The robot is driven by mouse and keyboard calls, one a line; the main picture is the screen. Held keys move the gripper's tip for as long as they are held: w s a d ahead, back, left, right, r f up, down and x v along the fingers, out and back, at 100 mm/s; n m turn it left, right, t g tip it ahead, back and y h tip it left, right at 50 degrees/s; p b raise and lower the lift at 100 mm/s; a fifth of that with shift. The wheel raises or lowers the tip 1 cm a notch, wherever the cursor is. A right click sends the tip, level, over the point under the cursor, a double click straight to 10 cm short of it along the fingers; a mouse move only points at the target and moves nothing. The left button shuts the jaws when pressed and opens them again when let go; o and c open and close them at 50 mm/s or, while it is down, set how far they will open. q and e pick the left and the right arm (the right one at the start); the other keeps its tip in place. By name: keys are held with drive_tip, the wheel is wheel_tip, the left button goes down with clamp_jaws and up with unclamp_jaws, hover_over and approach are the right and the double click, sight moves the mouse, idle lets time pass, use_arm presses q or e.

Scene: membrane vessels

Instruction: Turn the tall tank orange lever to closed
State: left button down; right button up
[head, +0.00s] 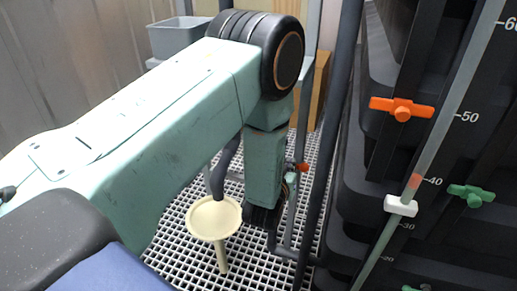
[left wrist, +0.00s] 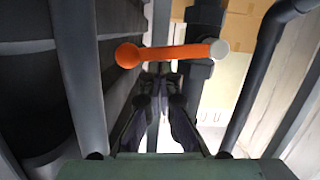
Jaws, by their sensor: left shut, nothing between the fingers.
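In the left wrist view an orange lever (left wrist: 172,54) with a round orange left end and a pale right end lies across the picture, in front of a dark vertical pipe with a valve body. My left gripper (left wrist: 159,78) is shut and empty, its fingertips just below the lever in the picture; I cannot tell if they touch it. In the head view my left gripper (head: 262,217) points down beside the pipes, and a small orange part (head: 302,167) shows just right of it, mostly hidden by my arm. My right gripper is not in view.
A black ribbed tank (head: 350,185) with an orange handle (head: 402,108), a green handle (head: 471,195) and a scale tube fills the right. Dark pipes (head: 335,120) stand close to my gripper. A cream round-topped stand (head: 213,218) is on the grating. A grey bin (head: 178,37) is behind.

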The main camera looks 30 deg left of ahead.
use_arm(q)
drive_tip(key=shift+d+f, duration=0.2)
drive_tip(key=shift+f, duration=0.25)
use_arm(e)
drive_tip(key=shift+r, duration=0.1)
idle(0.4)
use_arm(q)
drive_tip(key=s+d+r+p, duration=0.2)
drive_tip(key=s+r+p, duration=0.3)
drive_tip(key=s, duration=0.4)
drive_tip(key=shift+s+d+r, duration=0.15)
drive_tip(key=shift+r, duration=0.55)
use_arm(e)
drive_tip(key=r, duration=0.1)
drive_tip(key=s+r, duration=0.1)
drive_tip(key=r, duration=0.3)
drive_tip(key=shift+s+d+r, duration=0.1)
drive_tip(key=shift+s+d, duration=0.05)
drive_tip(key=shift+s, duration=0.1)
